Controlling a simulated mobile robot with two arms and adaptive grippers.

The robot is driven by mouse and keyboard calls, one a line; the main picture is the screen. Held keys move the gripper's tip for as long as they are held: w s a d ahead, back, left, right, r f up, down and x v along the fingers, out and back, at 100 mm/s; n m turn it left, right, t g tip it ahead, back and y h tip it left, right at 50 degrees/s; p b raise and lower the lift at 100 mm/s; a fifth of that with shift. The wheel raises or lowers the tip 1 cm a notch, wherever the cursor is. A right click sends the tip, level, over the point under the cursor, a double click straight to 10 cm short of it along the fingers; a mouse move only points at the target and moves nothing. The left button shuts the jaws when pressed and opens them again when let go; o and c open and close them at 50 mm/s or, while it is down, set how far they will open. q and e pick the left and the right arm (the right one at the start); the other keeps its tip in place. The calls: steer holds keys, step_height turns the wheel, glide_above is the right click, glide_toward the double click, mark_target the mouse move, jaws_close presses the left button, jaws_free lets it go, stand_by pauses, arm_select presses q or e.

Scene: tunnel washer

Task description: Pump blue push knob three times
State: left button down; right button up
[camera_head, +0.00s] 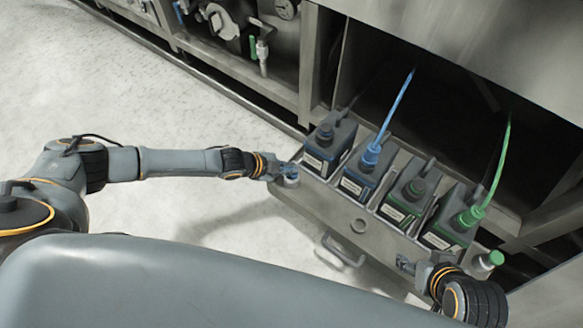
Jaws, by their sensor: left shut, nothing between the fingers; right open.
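The blue push knob (291,169) is a small blue piece on a pale round fitting at the left end of the grey metal tray (330,204). My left gripper (283,170) is shut and empty at this knob, and its fingers hide part of it. I cannot tell whether they touch the knob or how far it is pressed. My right gripper (404,265) is open and empty by the tray's front wall, near its right end.
Several dark canisters stand in the tray, one with a blue cap and hose (371,155), another with a green cap and hose (470,217). A green knob (494,258) is at the tray's right end. A handle (343,251) juts from the front. Floor at left is clear.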

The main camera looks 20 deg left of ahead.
arm_select(q)
steer(key=shift+s+f, duration=0.1)
steer(key=shift+f, duration=0.2)
arm_select(e)
steer(key=shift+w+a+r+t, duration=0.2)
steer(key=shift+w+t, duration=0.1)
steer(key=shift+w, duration=0.25)
stand_by(0.3)
arm_select(q)
steer(key=shift+r+p, duration=0.75)
steer(key=shift+r, duration=0.35)
steer(key=shift+r+p, duration=0.65)
steer(key=shift+p, duration=0.25)
arm_select(e)
steer(key=s+g, duration=0.1)
steer(key=s+d+g, duration=0.1)
steer(key=s+f, duration=0.1)
steer(key=s, duration=0.1)
steer(key=shift+d+g, duration=0.2)
steer(key=shift+g, duration=0.2)
steer(key=shift+f, duration=0.1)
steer(key=shift+w+f, duration=0.15)
steer(key=shift+f, duration=0.25)
